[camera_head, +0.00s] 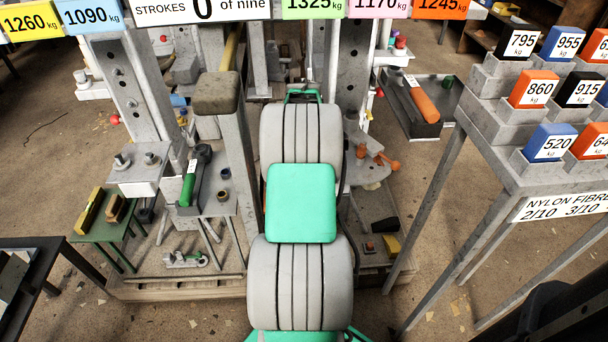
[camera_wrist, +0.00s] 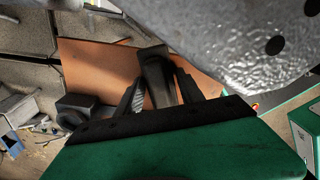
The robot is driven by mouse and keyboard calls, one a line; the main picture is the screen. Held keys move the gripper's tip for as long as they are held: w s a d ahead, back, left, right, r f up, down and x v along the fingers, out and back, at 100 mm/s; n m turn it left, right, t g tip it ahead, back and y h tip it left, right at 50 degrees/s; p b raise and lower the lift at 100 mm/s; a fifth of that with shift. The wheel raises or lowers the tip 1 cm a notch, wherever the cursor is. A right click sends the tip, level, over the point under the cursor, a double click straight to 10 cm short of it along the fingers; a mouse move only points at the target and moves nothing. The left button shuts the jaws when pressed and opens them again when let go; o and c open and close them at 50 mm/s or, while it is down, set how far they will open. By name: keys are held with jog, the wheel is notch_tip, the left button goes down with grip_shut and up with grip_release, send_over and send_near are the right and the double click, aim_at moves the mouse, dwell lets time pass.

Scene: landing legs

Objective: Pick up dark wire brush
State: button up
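In the head view, two brush-like blocks lie side by side on a small green stand at the left. One is an olive-yellow block with dark sides (camera_head: 89,211); the other is a brown block with a dark underside (camera_head: 115,208). I cannot tell which, if either, is the dark wire brush. In the wrist view, my gripper (camera_wrist: 158,92) shows two dark fingers standing apart. A dark upright shape (camera_wrist: 154,72) appears between or beyond them, over an orange-brown panel; I cannot tell what it is. My gripper does not show clearly in the head view.
A grey post with a brown pad (camera_head: 215,92) stands right of the green stand (camera_head: 103,231). Grey rollers with a green pad (camera_head: 301,203) fill the middle. A stepped rack of numbered blocks (camera_head: 490,120) is at the right. A rough grey part (camera_wrist: 230,40) is close in the wrist view.

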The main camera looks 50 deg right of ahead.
grip_shut()
jog(key=shift+r, duration=0.1)
dwell(0.4)
